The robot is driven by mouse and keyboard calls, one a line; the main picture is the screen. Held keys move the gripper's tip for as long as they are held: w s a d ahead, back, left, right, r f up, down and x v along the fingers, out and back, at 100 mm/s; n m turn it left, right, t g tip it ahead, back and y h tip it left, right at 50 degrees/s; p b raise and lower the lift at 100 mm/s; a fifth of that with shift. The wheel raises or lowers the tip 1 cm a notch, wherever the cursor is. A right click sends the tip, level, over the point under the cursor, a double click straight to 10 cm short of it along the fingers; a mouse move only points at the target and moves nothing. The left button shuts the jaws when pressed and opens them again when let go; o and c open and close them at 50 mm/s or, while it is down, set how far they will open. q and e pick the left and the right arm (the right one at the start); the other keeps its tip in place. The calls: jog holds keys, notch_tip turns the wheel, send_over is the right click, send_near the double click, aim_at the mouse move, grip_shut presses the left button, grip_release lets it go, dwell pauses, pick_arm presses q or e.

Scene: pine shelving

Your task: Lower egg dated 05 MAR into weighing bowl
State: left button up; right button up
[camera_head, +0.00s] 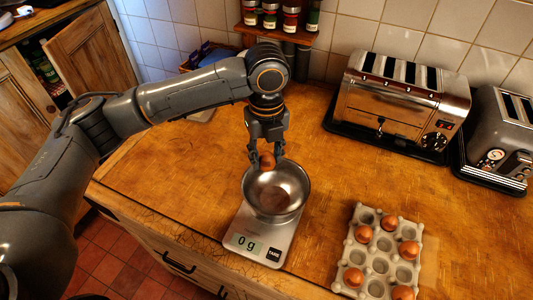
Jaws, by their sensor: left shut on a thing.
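My left gripper (266,158) is shut on a brown egg (267,161) and points down over the back rim of the steel weighing bowl (290,176). The date on this egg cannot be read. The bowl stands on a kitchen scale (262,249) whose display reads 0 g. A brownish patch, perhaps a reflection of the egg, shows inside the bowl. A grey egg tray (379,265) at the right holds several brown eggs, with other cups empty. My right gripper is not in view.
A large steel toaster (395,103) stands at the back right, with a second toaster (500,140) beside it. A spice rack (284,33) hangs on the tiled wall behind my arm. The wooden worktop (170,160) is clear left of the bowl.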

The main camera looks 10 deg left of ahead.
aim_at(266, 168)
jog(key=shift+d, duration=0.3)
pick_arm(q)
jog(key=shift+f+b, duration=0.5)
jog(key=shift+f, duration=1.8)
notch_tip(266, 168, down, 2)
jog(key=shift+f, duration=0.2)
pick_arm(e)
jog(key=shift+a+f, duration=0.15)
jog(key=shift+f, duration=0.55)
pick_arm(q)
jog(key=shift+f+b, duration=0.55)
jog(key=shift+f, duration=0.4)
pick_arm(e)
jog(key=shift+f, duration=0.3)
pick_arm(q)
jog(key=shift+f+b, duration=0.55)
jog(key=shift+f, duration=1.1)
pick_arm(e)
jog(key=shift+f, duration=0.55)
